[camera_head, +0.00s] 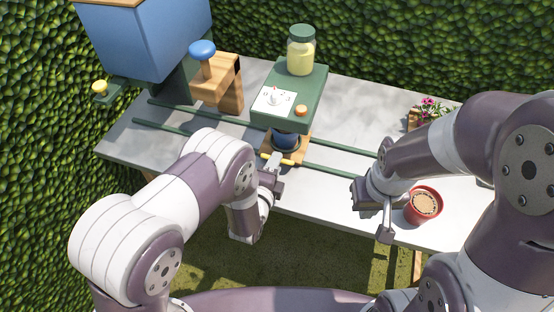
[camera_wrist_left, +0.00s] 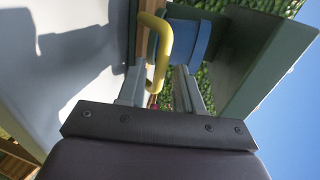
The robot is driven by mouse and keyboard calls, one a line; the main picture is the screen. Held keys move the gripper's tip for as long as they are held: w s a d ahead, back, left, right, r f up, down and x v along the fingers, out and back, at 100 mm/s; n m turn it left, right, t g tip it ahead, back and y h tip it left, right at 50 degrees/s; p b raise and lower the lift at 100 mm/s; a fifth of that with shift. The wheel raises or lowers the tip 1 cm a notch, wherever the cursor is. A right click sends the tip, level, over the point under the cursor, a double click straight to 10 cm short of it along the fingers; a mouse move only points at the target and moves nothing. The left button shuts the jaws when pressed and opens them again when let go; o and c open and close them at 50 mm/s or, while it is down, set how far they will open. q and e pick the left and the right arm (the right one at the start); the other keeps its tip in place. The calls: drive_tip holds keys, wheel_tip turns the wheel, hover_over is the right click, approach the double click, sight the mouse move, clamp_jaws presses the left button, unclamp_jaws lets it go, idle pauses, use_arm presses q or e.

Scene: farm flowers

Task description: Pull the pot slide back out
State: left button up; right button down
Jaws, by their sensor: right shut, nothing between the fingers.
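The pot slide (camera_head: 299,151) is a wooden carriage on green rails, under the green dispenser housing, with a blue pot (camera_head: 286,139) on it. Its yellow handle (camera_head: 277,159) points to the front; it also shows in the left wrist view (camera_wrist_left: 163,40). My left gripper (camera_head: 272,166) is at the handle. In the left wrist view its two fingers stand apart, with the lower end of the yellow handle between them and gaps beside it. My right gripper (camera_head: 386,228) is shut and empty near the table's front edge, left of a red pot.
The green housing (camera_head: 291,97) carries a jar (camera_head: 301,50) and a dial panel. A blue hopper (camera_head: 150,35) and a blue-knobbed wooden press (camera_head: 218,80) stand left. The red pot (camera_head: 424,205) holds brown soil. Pink flowers (camera_head: 430,108) stand at the back right. Rails run both ways.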

use_arm(q)
drive_tip(key=shift+x, duration=1.4)
clamp_jaws()
drive_tip(key=shift+s+d, duration=0.1)
